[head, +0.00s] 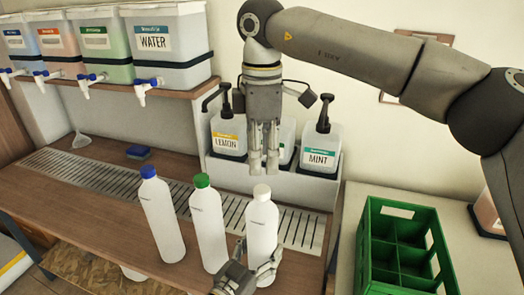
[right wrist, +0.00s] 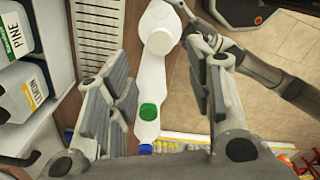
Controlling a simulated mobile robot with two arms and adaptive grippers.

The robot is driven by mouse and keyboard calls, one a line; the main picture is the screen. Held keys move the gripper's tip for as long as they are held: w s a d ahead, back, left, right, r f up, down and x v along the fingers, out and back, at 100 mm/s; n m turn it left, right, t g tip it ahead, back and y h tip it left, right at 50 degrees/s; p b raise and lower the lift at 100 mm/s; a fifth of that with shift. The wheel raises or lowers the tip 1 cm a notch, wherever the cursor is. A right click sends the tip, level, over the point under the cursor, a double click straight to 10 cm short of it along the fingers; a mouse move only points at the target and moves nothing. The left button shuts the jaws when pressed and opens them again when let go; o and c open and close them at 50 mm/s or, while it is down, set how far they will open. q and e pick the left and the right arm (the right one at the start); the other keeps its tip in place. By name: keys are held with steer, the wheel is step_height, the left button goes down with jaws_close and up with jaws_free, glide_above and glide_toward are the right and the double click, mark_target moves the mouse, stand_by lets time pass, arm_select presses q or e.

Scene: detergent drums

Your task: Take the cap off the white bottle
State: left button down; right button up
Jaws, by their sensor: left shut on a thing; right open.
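The white bottle (head: 262,225) with its white cap (head: 262,192) stands upright at the right end of a row of three bottles. My left gripper (head: 250,268) is shut around its lower body. My right gripper (head: 264,165) hangs above the cap, fingers down, open and empty. In the right wrist view, the white cap (right wrist: 159,40) shows beyond the right gripper's spread fingers (right wrist: 165,92), apart from them. Part of my left gripper (right wrist: 192,32) shows beside the bottle there. The cap is on the bottle.
A green-capped bottle (head: 208,225) and a blue-capped bottle (head: 161,215) stand to the left on the wooden counter (head: 90,215). Pump dispensers (head: 322,148) stand in a rack behind. A green crate (head: 400,250) is at the right. Tanks with taps (head: 165,45) sit on a shelf.

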mark_target(262, 189)
steer(key=shift+f, duration=4)
steer(key=shift+c, duration=0.5)
